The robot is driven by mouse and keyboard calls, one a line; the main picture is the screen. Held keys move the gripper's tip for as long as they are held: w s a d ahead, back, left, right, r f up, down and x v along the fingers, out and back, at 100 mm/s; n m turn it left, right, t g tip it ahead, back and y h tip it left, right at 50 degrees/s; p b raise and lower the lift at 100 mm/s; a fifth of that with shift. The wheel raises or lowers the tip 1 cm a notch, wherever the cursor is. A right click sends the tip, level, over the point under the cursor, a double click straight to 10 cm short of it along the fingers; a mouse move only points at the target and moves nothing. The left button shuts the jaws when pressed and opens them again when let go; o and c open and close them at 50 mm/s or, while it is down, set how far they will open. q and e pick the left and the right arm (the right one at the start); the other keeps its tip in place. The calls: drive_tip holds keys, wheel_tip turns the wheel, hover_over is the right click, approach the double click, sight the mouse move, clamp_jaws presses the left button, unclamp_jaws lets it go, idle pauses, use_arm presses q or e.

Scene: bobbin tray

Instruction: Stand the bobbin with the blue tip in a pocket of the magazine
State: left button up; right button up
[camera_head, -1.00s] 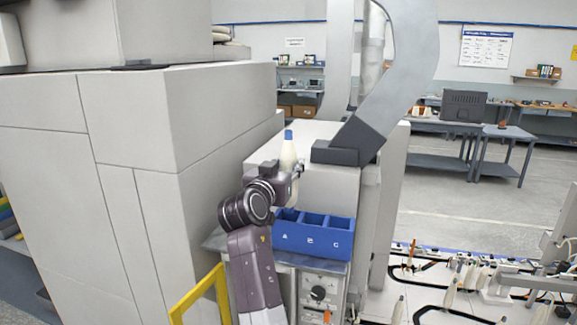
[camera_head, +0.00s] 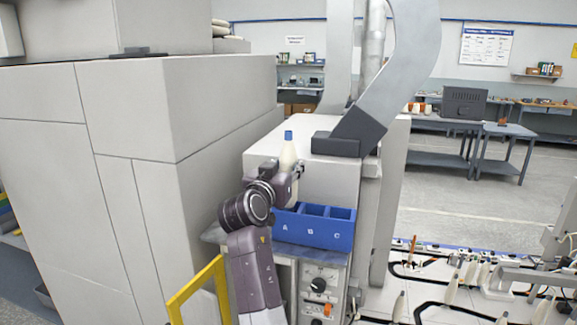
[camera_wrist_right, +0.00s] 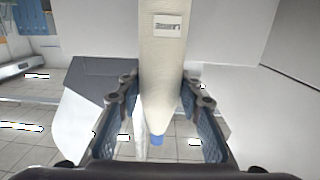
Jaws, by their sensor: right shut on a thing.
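The bobbin (camera_head: 289,157) is cream coloured with a blue tip and stands roughly upright, tip up, in my right gripper (camera_head: 291,173). In the right wrist view the two fingers (camera_wrist_right: 162,98) lie on either side of the bobbin (camera_wrist_right: 163,65), whose blue tip shows below them; a label is on its body. The blue magazine (camera_head: 312,238) has pockets marked A, B and C. The bobbin is held above and behind the magazine's left part. My right gripper and wrist partly hide pocket A. B and C look empty. My left gripper is not in view.
The magazine rests on a grey ledge (camera_head: 334,260) in front of a pale machine housing (camera_head: 330,182). A large grey cabinet (camera_head: 215,125) stands close on the left. A yellow frame (camera_head: 190,288) is at the lower left, and a control panel (camera_head: 316,288) is below the ledge.

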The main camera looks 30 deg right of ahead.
drive_tip(key=shift+f+b, duration=3.4)
drive_tip(key=shift+f, duration=0.55)
drive_tip(key=o, duration=1.3)
drive_tip(key=shift+r, duration=0.1)
wheel_tip(320, 180, up, 10)
drive_tip(key=shift+f, duration=0.1)
